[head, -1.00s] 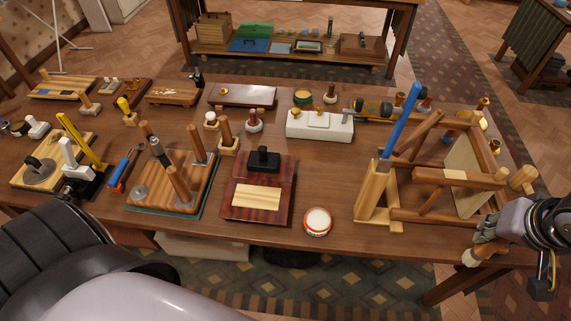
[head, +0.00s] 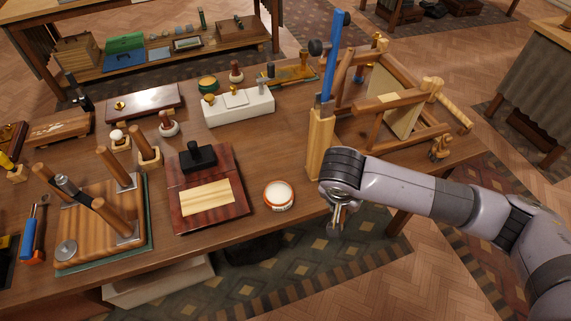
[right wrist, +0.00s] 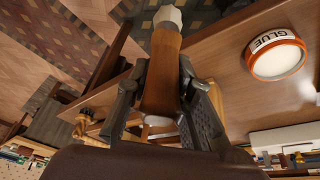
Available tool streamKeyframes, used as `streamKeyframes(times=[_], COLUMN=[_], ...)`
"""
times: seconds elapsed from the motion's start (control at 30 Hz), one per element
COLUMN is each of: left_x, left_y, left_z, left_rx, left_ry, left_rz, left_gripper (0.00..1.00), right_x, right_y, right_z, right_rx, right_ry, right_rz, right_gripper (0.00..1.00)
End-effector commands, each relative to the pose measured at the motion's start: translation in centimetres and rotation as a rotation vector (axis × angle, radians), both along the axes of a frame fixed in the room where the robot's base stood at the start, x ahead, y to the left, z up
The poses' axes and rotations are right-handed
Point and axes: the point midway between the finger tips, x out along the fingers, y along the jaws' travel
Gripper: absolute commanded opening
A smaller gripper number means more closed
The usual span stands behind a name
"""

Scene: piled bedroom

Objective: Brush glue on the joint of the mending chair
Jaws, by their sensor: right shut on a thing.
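The mending chair (head: 415,130), a wooden frame, lies tipped over at the right end of the table. A pale patch (head: 392,98) shows on one of its bars; I cannot tell whether that is the joint. The round glue pot (head: 278,195) stands open near the front edge, white inside; its GLUE label shows in the right wrist view (right wrist: 275,55). My right gripper (head: 337,218) is at the front edge, right of the pot. In the right wrist view it is shut on a brush (right wrist: 163,62) with a wooden handle and pale tip. My left gripper is out of view.
A pale wooden block (head: 319,145) with an upright blue bar (head: 333,55) stands between pot and chair. A red-brown board (head: 225,212) lies left of the pot, with a white box (head: 238,108) behind. Bare tabletop surrounds the pot.

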Motion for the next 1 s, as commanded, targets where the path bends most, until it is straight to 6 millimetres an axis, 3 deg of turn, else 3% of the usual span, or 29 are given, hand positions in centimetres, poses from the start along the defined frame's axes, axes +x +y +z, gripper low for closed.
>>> streamKeyframes(times=[0.07, 0.17, 0.6, 0.8, 1.0], left_x=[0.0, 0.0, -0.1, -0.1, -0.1], left_y=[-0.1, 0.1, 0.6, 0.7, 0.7], left_z=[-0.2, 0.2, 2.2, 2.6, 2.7], left_rx=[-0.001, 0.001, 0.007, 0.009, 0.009], left_ry=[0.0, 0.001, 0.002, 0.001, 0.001], left_rz=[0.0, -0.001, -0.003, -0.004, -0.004], left_gripper=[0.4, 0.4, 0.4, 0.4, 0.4], right_x=[0.5, 1.0, 4.8, 6.1, 6.6], right_y=[1.6, 3.3, 10.0, 11.8, 12.4], right_z=[-1.1, -1.1, 3.4, 5.5, 6.1], right_rx=[0.004, 0.017, 0.198, 0.284, 0.317], right_ry=[0.019, 0.047, 0.134, 0.128, 0.118], right_rz=[-0.183, -0.441, -1.729, -2.103, -2.244], right_gripper=[0.0, 0.0, 0.0, 0.0, 0.0])
